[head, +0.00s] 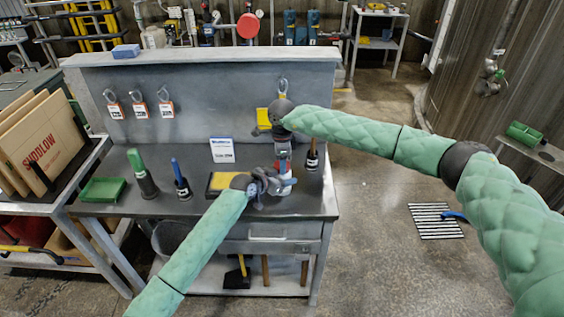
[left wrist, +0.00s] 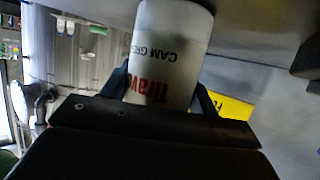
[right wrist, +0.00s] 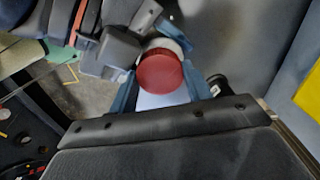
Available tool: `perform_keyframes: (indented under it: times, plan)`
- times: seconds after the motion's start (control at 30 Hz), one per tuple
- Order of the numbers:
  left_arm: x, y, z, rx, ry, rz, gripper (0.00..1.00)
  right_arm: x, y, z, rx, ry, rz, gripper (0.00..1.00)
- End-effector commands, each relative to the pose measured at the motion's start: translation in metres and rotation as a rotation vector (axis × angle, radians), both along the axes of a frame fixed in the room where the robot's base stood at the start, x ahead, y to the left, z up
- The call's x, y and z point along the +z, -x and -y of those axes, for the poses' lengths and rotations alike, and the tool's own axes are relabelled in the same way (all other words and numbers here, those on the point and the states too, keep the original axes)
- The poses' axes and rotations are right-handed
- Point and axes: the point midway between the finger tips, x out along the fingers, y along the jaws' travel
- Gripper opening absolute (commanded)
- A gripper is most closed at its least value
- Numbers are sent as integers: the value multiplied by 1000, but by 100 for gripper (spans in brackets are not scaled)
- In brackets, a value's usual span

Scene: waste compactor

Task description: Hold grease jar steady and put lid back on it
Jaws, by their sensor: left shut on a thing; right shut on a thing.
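The grease jar (left wrist: 170,50) is a white cylinder with dark and red lettering. In the left wrist view it stands between the blue fingers of my left gripper (left wrist: 163,92), which is shut on it. In the head view my left gripper (head: 280,184) is low over the bench at the jar. My right gripper (head: 281,138) is above it, pointing down. In the right wrist view the round red lid (right wrist: 160,74) is between the fingers of my right gripper (right wrist: 160,90). A pale rim shows just behind the lid, offset from it. I cannot tell whether lid and jar touch.
The grey workbench (head: 120,208) holds a green tray (head: 102,190), a green-topped bottle (head: 142,172), a blue-topped bottle (head: 180,178), a sign card (head: 222,150) and a dark bottle (head: 312,156) close right of the jar. The back panel (head: 200,95) stands behind.

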Motion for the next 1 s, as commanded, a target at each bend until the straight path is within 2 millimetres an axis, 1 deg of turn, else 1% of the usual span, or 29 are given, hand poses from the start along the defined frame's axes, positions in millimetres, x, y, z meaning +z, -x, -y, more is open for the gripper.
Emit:
perform_keyframes:
  times: [0.2,0.23,0.3,0.33,0.67,0.77,1.0]
  plan:
    - [0,1,1,-2,1,-1,0,1,-1,0,1,0,2,22]
    - [0,1,1,-2,0,0,0,1,-1,0,1,0,2,53]
    - [0,1,1,-2,1,-1,0,1,-1,0,1,0,2,66]
    - [0,1,1,-1,0,0,0,1,-1,0,1,0,2,71]
    - [0,0,0,-1,0,0,0,2,-1,0,2,0,1,71]
    - [0,0,0,0,0,0,0,9,-1,0,2,0,2,71]
    - [0,0,0,0,0,0,0,37,-1,0,3,0,2,71]
